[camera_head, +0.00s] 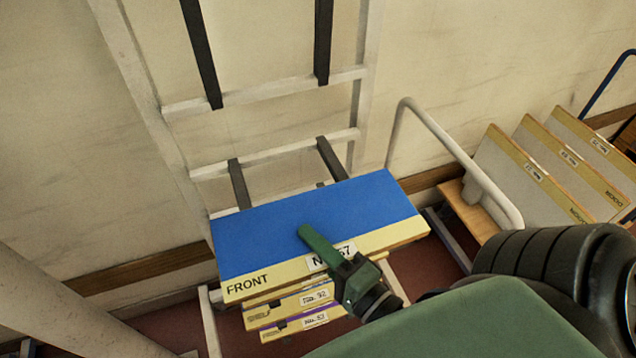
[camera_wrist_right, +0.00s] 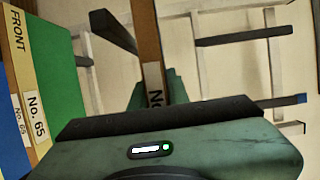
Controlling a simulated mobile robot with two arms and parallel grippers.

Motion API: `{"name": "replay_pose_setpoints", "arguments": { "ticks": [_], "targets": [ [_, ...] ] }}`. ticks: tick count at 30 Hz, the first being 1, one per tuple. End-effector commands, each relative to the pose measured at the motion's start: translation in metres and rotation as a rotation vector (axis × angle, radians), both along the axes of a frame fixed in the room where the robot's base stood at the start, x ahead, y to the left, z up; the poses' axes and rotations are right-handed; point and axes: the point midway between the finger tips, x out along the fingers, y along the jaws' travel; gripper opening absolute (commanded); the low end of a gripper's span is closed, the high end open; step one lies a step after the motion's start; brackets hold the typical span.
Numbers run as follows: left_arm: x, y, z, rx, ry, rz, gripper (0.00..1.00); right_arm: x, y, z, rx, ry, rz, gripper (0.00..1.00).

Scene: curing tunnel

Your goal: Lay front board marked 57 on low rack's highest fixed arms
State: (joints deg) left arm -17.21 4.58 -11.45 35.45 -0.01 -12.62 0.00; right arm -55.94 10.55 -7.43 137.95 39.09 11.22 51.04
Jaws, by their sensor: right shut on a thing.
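The front board (camera_head: 320,205) has a blue top and a cream edge strip reading FRONT, with a label ending in 57 partly covered by my finger. My right gripper (camera_head: 325,252) is shut on its near edge, with one green finger on top. In the right wrist view the board is edge-on (camera_wrist_right: 151,50) between the jaws (camera_wrist_right: 157,92). The board looks roughly level in front of the pale rack (camera_head: 260,92). Dark arms (camera_head: 238,185) show behind its far edge; I cannot tell whether it touches any. My left gripper is out of view.
Boards labelled 92 (camera_head: 315,297) and 52 (camera_head: 314,320) lie beneath the held board. Higher dark arms (camera_head: 203,55) stand further up. A pale hooped rail (camera_head: 455,150) and several leaning boards (camera_head: 545,170) are to the right. The right wrist view shows a No. 65 board (camera_wrist_right: 36,110).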

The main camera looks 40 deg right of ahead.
Motion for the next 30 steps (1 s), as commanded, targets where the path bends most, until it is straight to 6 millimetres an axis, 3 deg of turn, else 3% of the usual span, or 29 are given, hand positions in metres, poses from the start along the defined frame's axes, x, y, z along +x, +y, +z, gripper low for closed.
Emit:
{"name": "replay_pose_setpoints", "arguments": {
  "ticks": [30],
  "targets": [
    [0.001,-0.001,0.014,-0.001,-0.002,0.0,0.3,0.087,-0.023,0.002,0.0,-0.005,-0.002,0.0]
  ]
}}
